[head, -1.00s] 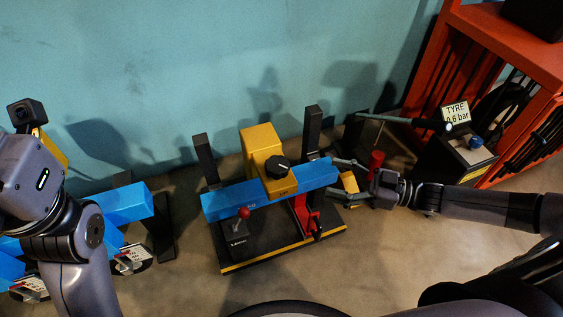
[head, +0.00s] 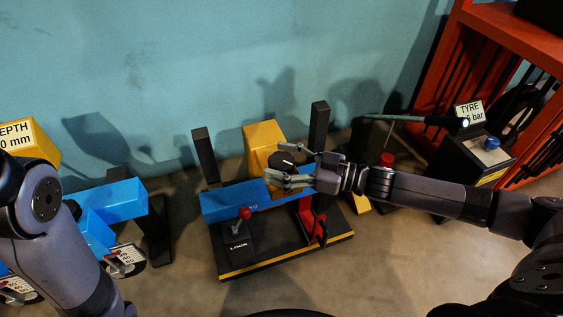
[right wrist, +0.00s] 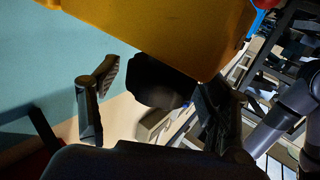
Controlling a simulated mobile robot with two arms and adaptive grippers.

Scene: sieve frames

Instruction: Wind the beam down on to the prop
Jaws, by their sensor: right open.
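A blue beam (head: 230,203) lies across a stand with two black uprights. A yellow housing (head: 262,135) sits on its middle and carries a black knob (head: 280,161) on its front. The red prop (head: 307,218) stands on the base below the beam's right part; the gap between them cannot be judged. My right gripper (head: 278,166) is open at the knob, with its fingers above and below it. In the right wrist view the knob (right wrist: 158,84) shows between the open fingers; contact is unclear. The gripper hides the beam's right end.
A lever with a red ball (head: 244,213) stands on the black base (head: 270,257) at front left. Another blue-beamed device (head: 115,202) is at left. A tyre-gauge box (head: 480,155) and an orange rack (head: 515,45) are at right. The front floor is clear.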

